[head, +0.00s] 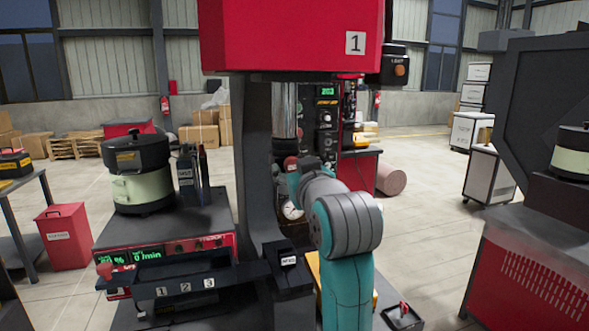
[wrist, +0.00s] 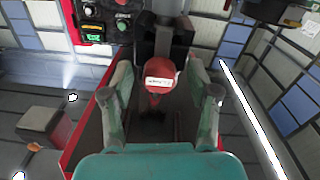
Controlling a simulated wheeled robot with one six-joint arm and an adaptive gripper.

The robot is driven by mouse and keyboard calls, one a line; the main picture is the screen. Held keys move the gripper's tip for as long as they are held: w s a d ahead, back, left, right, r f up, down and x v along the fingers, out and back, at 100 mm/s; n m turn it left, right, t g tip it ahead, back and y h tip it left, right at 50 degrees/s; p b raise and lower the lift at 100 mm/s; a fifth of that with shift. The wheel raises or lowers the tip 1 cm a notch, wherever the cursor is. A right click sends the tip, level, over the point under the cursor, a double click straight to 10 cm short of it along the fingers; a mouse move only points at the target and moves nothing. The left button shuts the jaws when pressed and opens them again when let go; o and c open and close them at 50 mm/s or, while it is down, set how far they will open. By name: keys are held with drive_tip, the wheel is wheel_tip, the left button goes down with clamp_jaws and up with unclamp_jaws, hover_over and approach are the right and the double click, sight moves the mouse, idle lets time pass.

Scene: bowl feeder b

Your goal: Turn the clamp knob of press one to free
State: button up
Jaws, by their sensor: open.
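Press one (head: 285,35) is the red machine with a "1" plate, its dark column and shiny ram below the head. The clamp knob looks to be the small red part (head: 291,163) below the ram; in the wrist view a red knob (wrist: 163,68) carries a white label too small to read. My gripper (wrist: 162,85) is open, one finger on each side of the knob, with gaps visible on both sides. In the head view my gripper (head: 296,178) is at the knob, largely hidden behind my wrist. The knob's lower part is partly hidden in the head view.
A bowl feeder (head: 140,185) stands on a control box at left, with a numbered tray (head: 185,285) in front. A control panel with a green display (head: 327,92) stands behind the ram. A small black tray (head: 402,316) with a red item is at lower right.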

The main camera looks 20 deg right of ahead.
drive_tip(key=shift+w, duration=0.1)
clamp_jaws()
drive_tip(key=shift+n, duration=0.3)
drive_tip(key=n, duration=0.3)
drive_tip(key=shift+n, duration=0.4)
drive_tip(key=n, duration=0.4)
drive_tip(key=shift+n, duration=0.3)
drive_tip(key=n, duration=0.4)
drive_tip(key=shift+d+n, duration=0.1)
drive_tip(key=shift+n, duration=0.2)
drive_tip(key=shift+n+y, duration=0.3)
drive_tip(key=shift+n, duration=2)
drive_tip(key=shift+r, duration=0.1)
